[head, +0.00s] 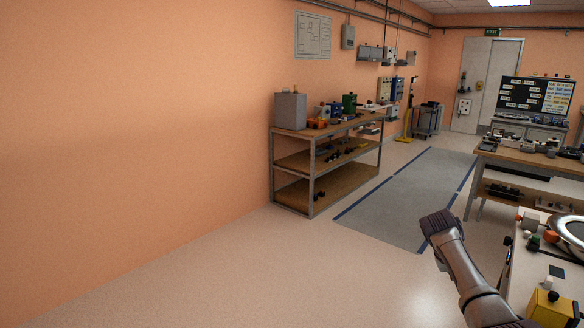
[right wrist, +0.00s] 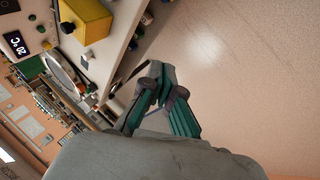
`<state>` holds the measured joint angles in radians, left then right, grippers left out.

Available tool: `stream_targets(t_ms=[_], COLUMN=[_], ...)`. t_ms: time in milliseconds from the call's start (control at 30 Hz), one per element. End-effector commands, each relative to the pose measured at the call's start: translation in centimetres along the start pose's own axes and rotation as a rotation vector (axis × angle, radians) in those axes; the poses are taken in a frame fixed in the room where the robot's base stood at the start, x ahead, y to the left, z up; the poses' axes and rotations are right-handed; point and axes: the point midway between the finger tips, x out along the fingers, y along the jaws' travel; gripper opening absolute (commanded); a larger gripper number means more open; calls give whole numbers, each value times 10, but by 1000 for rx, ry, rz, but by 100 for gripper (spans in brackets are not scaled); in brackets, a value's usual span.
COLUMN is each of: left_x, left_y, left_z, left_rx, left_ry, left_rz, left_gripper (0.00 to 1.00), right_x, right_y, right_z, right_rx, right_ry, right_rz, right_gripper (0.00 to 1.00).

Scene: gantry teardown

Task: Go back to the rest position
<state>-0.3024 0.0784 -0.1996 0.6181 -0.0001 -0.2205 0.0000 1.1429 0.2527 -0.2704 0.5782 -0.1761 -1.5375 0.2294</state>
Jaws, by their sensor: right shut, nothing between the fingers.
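My right arm (head: 462,265) comes in from the lower right in the head view, over bare floor beside the near workbench. Whether the gripper itself shows at its end there is hard to tell. In the right wrist view my right gripper (right wrist: 163,88) has teal-green fingers with grey tips. It is shut and empty, with pale floor behind it and the bench edge to its left. My left gripper is not in view.
The near bench (head: 522,270) at right carries a yellow box (head: 549,310), also in the right wrist view (right wrist: 86,18), and a round metal ring (head: 570,232). A shelf rack (head: 312,165) stands along the orange wall. The floor (head: 230,270) at front left is clear.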

Motion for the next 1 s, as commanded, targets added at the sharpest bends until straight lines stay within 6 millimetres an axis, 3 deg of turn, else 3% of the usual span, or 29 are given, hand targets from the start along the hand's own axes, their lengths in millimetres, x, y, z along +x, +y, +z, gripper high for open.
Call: stream_targets(t_ms=[267,467,567,733,900,1000], left_x=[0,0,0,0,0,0], left_y=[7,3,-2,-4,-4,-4], left_z=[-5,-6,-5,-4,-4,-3], left_rx=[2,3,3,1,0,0], left_ry=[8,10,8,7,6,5], left_rz=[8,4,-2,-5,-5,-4], left_gripper=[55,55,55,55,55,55], right_x=[27,49,60,67,48,31], right_y=[-42,-85,-110,-147,-156,-150], right_z=[36,85,126,229,335,380], right_rx=[-77,-156,-206,-299,-361,-377], right_ry=[25,51,65,93,113,121], right_rz=[-38,-93,-138,-253,-374,-427], right_gripper=[0,0,0,0,0,0])
